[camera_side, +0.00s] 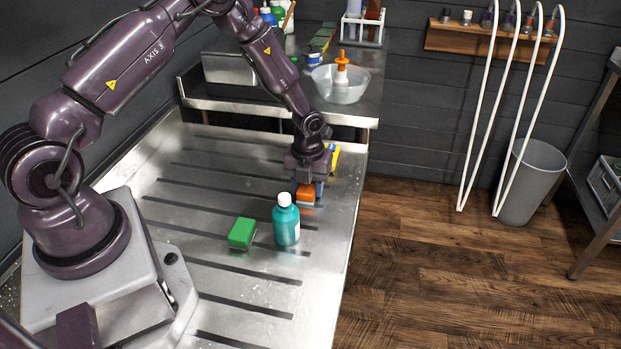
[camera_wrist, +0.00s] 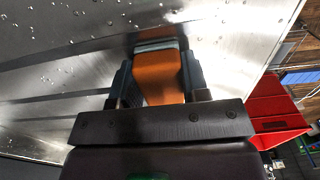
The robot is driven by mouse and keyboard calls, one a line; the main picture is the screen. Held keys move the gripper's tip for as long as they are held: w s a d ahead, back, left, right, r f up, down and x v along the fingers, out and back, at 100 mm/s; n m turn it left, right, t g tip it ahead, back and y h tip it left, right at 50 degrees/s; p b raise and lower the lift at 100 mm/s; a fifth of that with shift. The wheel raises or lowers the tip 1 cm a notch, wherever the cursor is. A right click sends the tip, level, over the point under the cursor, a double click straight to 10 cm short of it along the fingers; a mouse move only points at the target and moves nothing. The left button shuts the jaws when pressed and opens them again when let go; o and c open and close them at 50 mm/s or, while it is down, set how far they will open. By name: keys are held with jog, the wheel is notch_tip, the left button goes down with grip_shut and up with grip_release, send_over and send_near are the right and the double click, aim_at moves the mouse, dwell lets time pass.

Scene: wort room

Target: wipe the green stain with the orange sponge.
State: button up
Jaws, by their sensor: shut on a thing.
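My gripper (camera_side: 308,192) is shut on the orange sponge (camera_side: 305,197), low over the right part of the grooved metal worktop (camera_side: 215,150). In the wrist view the orange sponge (camera_wrist: 158,80) sits between the two dark fingers of my gripper (camera_wrist: 155,82). I cannot tell whether the sponge touches the metal. I cannot make out a green stain in either view; my gripper and the sponge hide part of the surface. A green block (camera_side: 241,233) lies on the worktop, left of a teal bottle with a white cap (camera_side: 286,222).
The teal bottle stands upright in front of my gripper. A yellow object (camera_side: 334,157) is partly hidden behind my gripper. A clear bowl (camera_side: 341,84) holding an orange-topped bottle stands on the back counter. The worktop's right edge drops to the floor. The worktop's left middle is clear.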

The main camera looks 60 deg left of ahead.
aim_at(300, 192)
jog(key=shift+s+d, duration=1.2)
jog(key=shift+s+a, duration=0.25)
jog(key=shift+a, duration=0.2)
jog(key=shift+w+a, duration=0.1)
jog(key=shift+a, duration=0.15)
jog(key=shift+w+a, duration=2.45)
jog(key=shift+s+d, duration=2.65)
jog(key=shift+d, duration=0.05)
jog(key=shift+r, duration=4.05)
jog(key=shift+a, duration=0.1)
